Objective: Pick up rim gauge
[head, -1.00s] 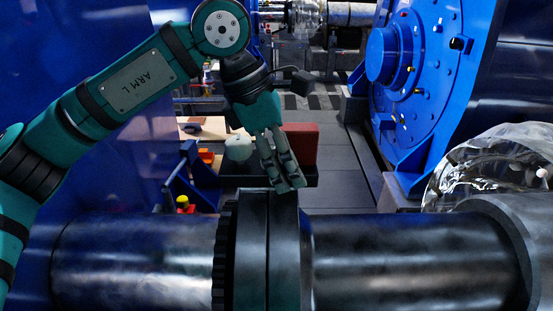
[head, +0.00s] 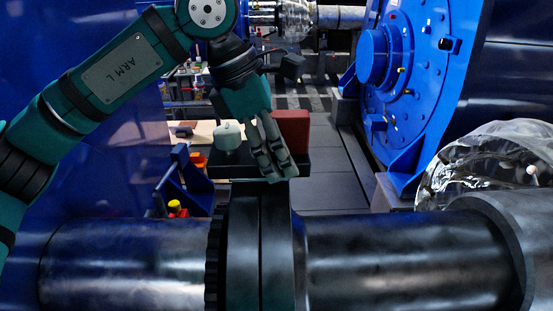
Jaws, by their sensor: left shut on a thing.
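My left gripper (head: 277,176) hangs down from its arm at the upper left of the head view. Its dark fingers are closed together just above the top of the dark coupling flanges (head: 260,245) on the shaft. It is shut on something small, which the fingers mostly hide. I take it to be the rim gauge, but its shape cannot be made out. Whether the fingertips touch the coupling rim cannot be told. My right gripper is not in view.
A steel shaft (head: 400,262) runs across the front. Behind the gripper, a dark tray (head: 225,172) bears a red block (head: 293,125) and a pale rounded thing (head: 228,137). A big blue machine (head: 420,85) stands right, with crumpled clear sheeting (head: 480,165) below it. Floor between is clear.

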